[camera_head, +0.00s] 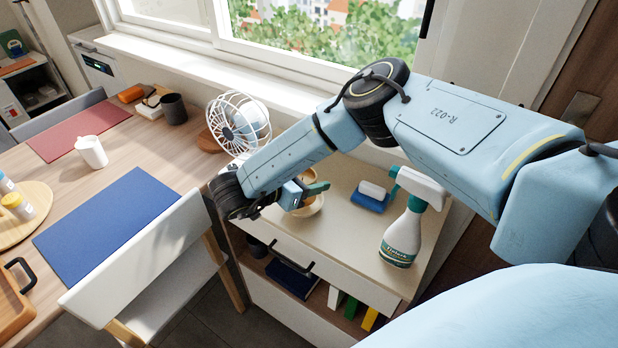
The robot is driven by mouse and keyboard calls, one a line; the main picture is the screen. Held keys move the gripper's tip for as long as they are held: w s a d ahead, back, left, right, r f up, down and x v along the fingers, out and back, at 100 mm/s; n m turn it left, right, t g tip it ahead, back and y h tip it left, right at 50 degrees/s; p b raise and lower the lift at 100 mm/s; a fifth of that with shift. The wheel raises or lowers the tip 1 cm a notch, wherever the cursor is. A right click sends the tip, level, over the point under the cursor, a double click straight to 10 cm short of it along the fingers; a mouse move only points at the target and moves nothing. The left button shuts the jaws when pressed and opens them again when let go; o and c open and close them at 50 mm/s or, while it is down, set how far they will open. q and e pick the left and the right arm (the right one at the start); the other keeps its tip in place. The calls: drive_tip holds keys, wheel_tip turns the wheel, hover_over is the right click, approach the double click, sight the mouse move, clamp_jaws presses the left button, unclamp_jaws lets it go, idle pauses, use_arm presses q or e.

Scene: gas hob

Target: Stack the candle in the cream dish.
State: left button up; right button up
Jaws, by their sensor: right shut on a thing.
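The cream dish (312,207) stands on the light top of the drawer cabinet, partly hidden behind my right gripper. My right gripper (318,188) comes in from the right and is low over the dish, close to its rim. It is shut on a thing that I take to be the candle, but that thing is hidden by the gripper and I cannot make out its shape. I cannot tell whether it touches the dish. My left gripper is not in view.
A spray bottle (404,232) stands on the cabinet to the right. A blue sponge-like block with a white piece (370,197) lies behind it. A white fan (238,122) stands at the back left. The cabinet's front top is clear. A chair (150,262) stands to the left.

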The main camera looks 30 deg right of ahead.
drive_tip(key=shift+f, duration=0.55)
drive_tip(key=o, duration=1.1)
